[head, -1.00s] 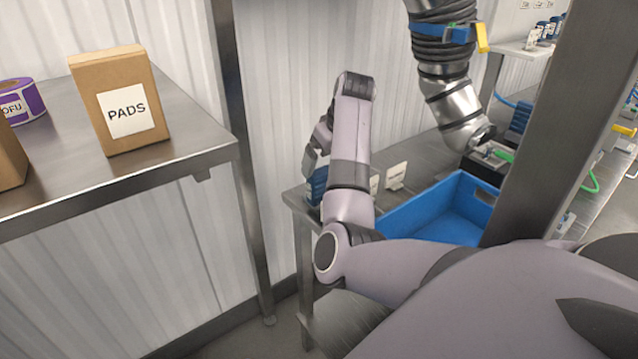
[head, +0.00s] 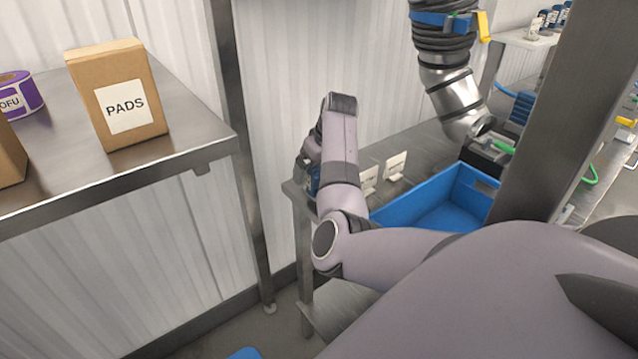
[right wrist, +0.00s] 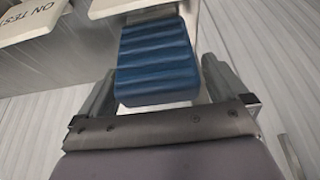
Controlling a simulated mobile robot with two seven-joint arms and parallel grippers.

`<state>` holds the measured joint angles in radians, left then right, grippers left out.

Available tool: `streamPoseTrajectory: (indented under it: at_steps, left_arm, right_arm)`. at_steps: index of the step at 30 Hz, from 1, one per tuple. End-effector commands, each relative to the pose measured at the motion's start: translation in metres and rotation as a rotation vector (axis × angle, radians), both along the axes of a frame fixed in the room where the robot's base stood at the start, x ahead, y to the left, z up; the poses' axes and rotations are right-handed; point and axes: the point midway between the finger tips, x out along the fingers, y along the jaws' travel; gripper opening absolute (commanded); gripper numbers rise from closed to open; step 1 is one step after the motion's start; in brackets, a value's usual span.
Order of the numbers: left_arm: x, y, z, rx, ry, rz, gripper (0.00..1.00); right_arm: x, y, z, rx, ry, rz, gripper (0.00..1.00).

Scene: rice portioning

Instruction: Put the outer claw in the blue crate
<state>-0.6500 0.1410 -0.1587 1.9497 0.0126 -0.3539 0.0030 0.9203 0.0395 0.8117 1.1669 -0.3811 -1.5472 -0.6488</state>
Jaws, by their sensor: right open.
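The blue crate (head: 415,192) stands on the metal bench, right of my right forearm, and its visible inside looks empty. A blue ribbed block (right wrist: 155,60) lies between the two fingers of my right gripper (right wrist: 160,86) in the right wrist view. The fingers are open, one on each side of it; I cannot tell whether they touch it. This block may be the outer claw, but I cannot be sure. In the head view my right gripper (head: 309,165) is at the bench's left end, and the block is mostly hidden behind it. My left gripper is not in view.
White cards (head: 394,166) stand between my gripper and the crate. A ribbed hose with a metal duct (head: 455,95) hangs behind the crate. A steel post (head: 560,120) rises at the right. A PADS box (head: 118,100) stands on the left shelf.

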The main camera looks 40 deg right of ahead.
Motion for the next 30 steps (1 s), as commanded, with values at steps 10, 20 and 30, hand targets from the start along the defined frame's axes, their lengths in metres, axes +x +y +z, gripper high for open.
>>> streamPoseTrajectory:
  at_steps: [10,20,30]
  left_arm:
    - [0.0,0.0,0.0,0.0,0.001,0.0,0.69]
    - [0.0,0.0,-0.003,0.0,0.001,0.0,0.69]
    - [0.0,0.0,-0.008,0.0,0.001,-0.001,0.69]
  right_arm:
    - [0.0,-0.001,0.002,-0.002,-0.004,-0.001,0.25]
    - [0.001,-0.002,0.021,-0.006,-0.008,-0.001,0.25]
    - [0.001,-0.001,0.085,-0.005,-0.008,-0.002,0.25]
